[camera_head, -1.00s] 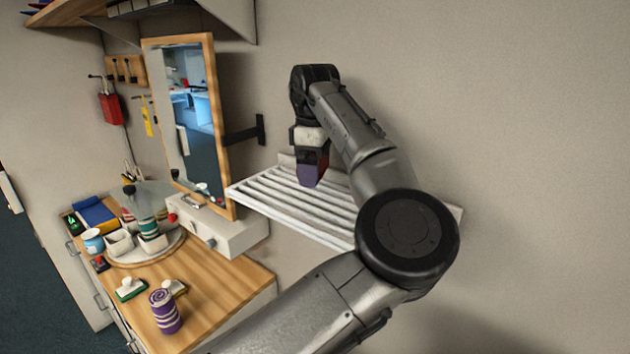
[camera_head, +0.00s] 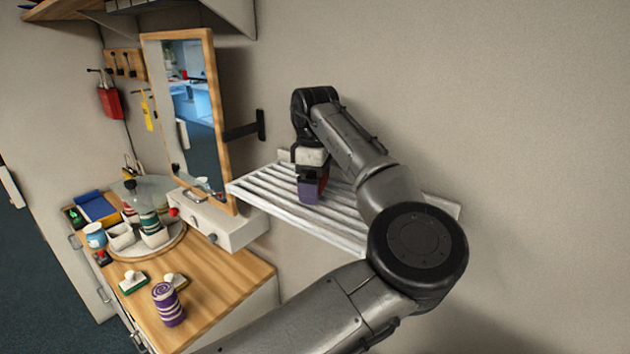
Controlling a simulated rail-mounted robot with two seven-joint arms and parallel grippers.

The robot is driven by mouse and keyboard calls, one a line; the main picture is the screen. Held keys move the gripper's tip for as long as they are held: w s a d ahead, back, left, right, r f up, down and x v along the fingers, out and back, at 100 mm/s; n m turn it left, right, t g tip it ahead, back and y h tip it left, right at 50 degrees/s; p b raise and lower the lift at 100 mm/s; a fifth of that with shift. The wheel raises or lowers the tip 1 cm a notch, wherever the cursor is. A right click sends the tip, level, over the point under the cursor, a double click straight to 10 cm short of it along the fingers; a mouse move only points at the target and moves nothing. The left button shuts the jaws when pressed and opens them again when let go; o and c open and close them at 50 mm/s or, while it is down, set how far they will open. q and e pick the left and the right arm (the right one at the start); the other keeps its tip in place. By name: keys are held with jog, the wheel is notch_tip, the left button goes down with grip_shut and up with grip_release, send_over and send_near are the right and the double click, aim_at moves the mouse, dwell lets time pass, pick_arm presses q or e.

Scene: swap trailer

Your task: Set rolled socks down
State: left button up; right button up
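My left gripper (camera_head: 310,172) points down over the white slatted rack (camera_head: 275,207) on the wall. A small purple and dark red item (camera_head: 308,193) is at its fingertips, low at the slats. It looks held; whether it is rolled socks, and whether it touches the slats, I cannot tell. A purple-and-white striped roll (camera_head: 167,304), which looks like rolled socks, stands on the wooden counter (camera_head: 215,292) at the lower left, well apart from the gripper. My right gripper is not in view.
A wood-framed mirror (camera_head: 185,120) on a black bracket stands left of the rack. Below it is a white drawer box (camera_head: 220,225). A round tray (camera_head: 145,258) with small containers and brushes (camera_head: 133,282) crowd the counter. The rack around the gripper is bare.

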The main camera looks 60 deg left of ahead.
pick_arm(q)
jog(key=shift+o, duration=0.5)
jog(key=shift+r, duration=0.15)
notch_tip(320, 180, up, 12)
jog(key=shift+r+b, duration=0.25)
jog(key=shift+b, duration=0.25)
jog(key=shift+f, duration=0.1)
